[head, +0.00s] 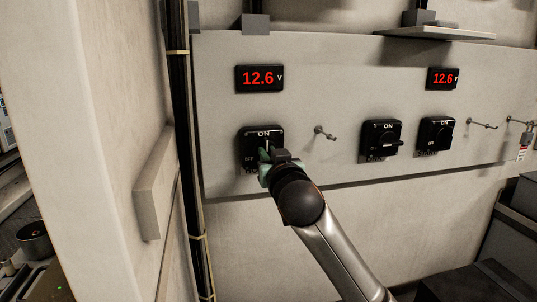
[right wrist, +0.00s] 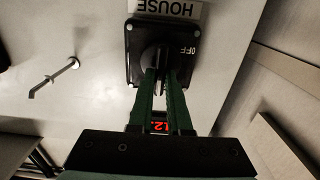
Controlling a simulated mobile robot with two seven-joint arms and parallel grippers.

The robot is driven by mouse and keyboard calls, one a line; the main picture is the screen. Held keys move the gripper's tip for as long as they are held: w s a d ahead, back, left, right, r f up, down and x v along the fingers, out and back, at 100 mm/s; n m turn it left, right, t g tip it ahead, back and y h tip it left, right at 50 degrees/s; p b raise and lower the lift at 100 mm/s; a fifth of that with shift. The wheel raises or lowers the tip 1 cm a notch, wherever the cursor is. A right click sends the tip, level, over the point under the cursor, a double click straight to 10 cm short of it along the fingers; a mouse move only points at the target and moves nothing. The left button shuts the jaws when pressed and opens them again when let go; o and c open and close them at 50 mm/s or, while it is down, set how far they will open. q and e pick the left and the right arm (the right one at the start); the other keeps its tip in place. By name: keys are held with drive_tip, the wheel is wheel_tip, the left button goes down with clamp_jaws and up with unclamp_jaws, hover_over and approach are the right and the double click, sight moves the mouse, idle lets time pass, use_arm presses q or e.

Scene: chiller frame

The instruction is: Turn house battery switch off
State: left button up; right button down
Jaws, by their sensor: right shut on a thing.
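The house battery switch (head: 249,138) is a black square unit marked ON and OFF on the grey panel, under the left red 12.6 V display. In the right wrist view the switch (right wrist: 137,65) shows upside down beside a HOUSE label (right wrist: 180,9). My right gripper (head: 268,154) is at the switch, its green fingers shut on the knob. In the right wrist view the fingers of the gripper (right wrist: 164,73) stand on both sides of the knob. They hide much of it, so I cannot tell its exact angle. My left gripper is not in view.
Two similar black switches, one in the middle (head: 372,136) and one at right (head: 436,132), are on the same panel. A metal hook (head: 325,133) sticks out between the house switch and the middle one. A pale wall edge (head: 155,180) stands close at left.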

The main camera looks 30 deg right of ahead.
use_arm(q)
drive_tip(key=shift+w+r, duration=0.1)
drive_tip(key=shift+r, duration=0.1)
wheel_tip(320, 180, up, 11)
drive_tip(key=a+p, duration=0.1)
drive_tip(key=p, duration=1.1)
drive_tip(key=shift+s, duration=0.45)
use_arm(e)
drive_tip(key=n, duration=1.1)
drive_tip(key=f+n, duration=0.1)
drive_tip(key=n, duration=0.5)
drive_tip(key=shift+w+a+n, duration=0.1)
drive_tip(key=shift+a+n, duration=0.2)
drive_tip(key=shift+a, duration=0.1)
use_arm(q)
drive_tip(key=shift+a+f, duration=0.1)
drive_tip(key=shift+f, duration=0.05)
use_arm(e)
drive_tip(key=shift+n, duration=0.3)
drive_tip(key=c, duration=0.9)
unclamp_jaws()
drive_tip(key=shift+o, duration=0.2)
